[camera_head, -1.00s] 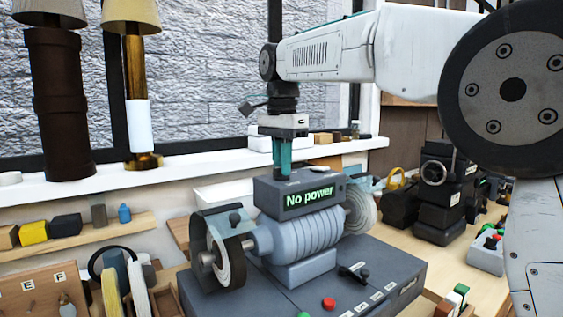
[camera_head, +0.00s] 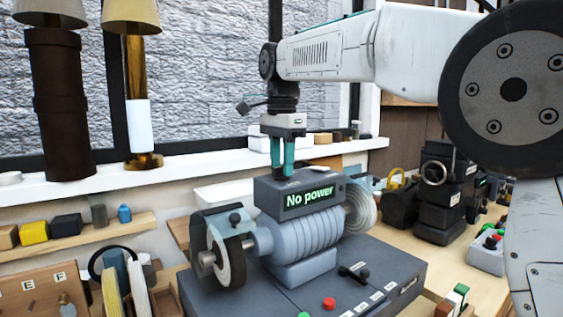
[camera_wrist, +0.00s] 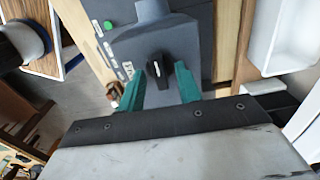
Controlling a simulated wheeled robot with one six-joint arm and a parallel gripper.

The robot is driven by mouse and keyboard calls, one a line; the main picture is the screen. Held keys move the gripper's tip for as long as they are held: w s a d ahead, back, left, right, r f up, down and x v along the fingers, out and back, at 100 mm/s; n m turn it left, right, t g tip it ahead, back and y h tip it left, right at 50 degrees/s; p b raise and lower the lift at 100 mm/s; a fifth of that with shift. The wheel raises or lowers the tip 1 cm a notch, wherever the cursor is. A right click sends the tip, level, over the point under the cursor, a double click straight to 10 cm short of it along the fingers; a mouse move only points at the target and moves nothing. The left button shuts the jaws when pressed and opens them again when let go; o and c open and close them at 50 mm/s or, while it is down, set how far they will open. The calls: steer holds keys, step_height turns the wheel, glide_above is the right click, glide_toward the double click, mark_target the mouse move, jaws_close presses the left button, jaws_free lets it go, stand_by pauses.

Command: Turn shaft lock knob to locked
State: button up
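In the wrist view, a black knob (camera_wrist: 158,69) with a white pointer line sits on a grey housing (camera_wrist: 195,38). Its pointer runs nearly up and down in that picture. My gripper (camera_wrist: 161,72) is open, with one teal finger on each side of the knob; I cannot tell whether either finger touches it. In the head view, my gripper (camera_head: 283,176) points down behind the "No power" display box (camera_head: 309,195) of the grinder-like machine (camera_head: 300,240). The fingertips and this knob are hidden there.
A black lever switch (camera_head: 353,272) and a red button (camera_head: 329,303) are on the machine's front base. Wheels flank the machine. A white tray (camera_wrist: 285,40) lies to the right in the wrist view. Lamps (camera_head: 133,85) stand on the sill.

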step_height(320, 180, up, 7)
steer(key=shift+f, duration=0.15)
steer(key=shift+r, duration=0.55)
steer(key=shift+d, duration=0.15)
